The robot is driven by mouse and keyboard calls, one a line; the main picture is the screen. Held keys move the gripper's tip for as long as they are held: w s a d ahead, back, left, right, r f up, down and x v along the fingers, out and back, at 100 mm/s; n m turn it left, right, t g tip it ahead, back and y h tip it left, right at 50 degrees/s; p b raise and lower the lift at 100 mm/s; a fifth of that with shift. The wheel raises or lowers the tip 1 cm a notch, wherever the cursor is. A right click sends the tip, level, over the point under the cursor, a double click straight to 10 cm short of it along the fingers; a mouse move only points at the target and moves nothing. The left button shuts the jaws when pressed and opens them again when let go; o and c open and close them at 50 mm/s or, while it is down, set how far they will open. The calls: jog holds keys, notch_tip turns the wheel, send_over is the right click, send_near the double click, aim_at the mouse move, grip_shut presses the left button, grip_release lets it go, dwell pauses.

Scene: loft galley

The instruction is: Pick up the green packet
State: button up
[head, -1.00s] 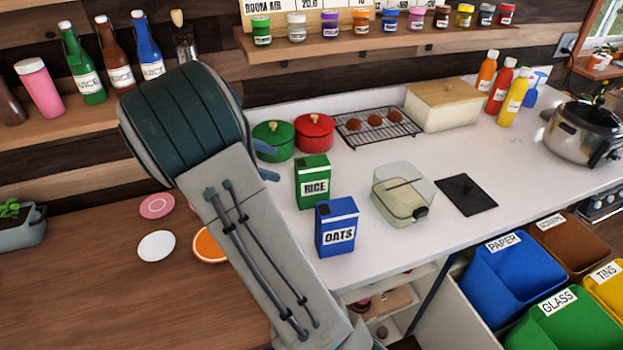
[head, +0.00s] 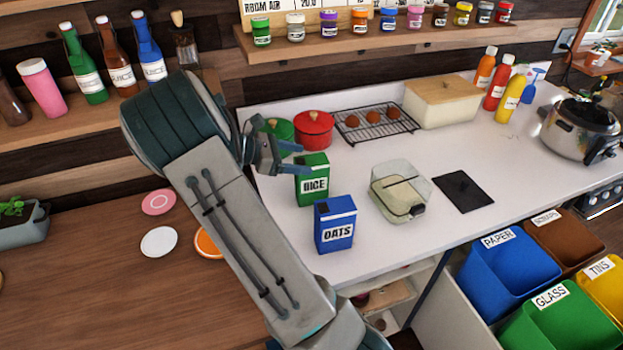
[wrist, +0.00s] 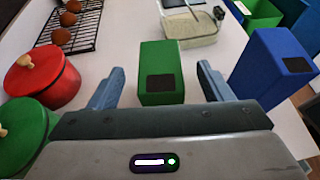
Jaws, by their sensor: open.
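The green packet (head: 313,184), lettered RICE, stands upright on the white counter beside the blue OATS packet (head: 336,226). In the head view my gripper (head: 293,158) is at its left, with a finger in front of part of its upper edge. In the wrist view the green packet (wrist: 161,72) stands ahead between the two blue fingers of my gripper (wrist: 158,84), with a gap on each side. The gripper is open and holds nothing. The blue packet (wrist: 272,68) stands just outside the right finger.
A red pot (head: 313,131) and a green pot (head: 279,131) stand behind the packet. A glass container (head: 402,190) and a black board (head: 463,191) lie to the right. A wire rack (head: 376,125) is farther back. The counter's front right is clear.

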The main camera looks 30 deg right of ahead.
aim_at(306, 161)
jog(key=x, duration=0.2)
jog(key=p+x, duration=0.1)
jog(key=x, duration=0.1)
jog(key=shift+d+f, duration=0.1)
jog(key=shift+f, duration=0.25)
jog(key=shift+c, duration=0.3)
jog(key=c, duration=1.4)
jog(key=shift+r, duration=0.15)
